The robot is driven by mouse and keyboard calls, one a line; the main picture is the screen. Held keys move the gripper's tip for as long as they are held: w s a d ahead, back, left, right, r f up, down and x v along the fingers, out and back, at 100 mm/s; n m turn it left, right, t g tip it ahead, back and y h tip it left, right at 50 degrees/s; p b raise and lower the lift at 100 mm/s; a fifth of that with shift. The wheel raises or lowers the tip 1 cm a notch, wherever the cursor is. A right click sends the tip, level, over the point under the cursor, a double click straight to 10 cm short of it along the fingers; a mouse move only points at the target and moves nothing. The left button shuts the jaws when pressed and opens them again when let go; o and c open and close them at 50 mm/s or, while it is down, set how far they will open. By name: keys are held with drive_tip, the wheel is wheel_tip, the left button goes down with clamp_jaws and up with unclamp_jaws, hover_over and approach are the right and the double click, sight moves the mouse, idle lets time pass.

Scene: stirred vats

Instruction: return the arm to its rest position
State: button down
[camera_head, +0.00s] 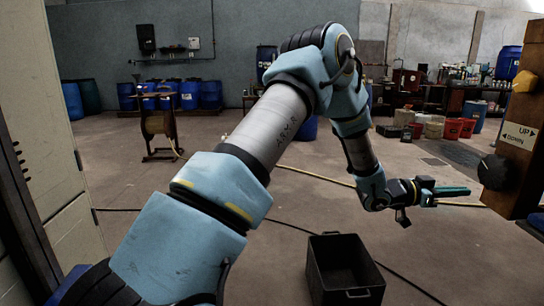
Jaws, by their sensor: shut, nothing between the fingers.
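My arm (275,118) reaches up from the lower left, bends at the top middle and comes down on the right. My gripper (455,191) is at its end, right of the picture's middle. Its fingers point right, lie together and hold nothing. They are a little left of a wooden post (515,150) that carries a dark knob (493,172) and an "UP / DOWN" label (518,135). The fingertips look apart from the knob, but the depth between them is hard to tell.
A black open crate (344,291) stands on the floor below my gripper. Cables lie across the floor. A cluttered bench (425,95) and red buckets (455,128) stand far right. A pale cabinet (60,150) is close on the left.

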drive_tip(key=shift+a, duration=0.9)
drive_tip(key=shift+w, duration=0.1)
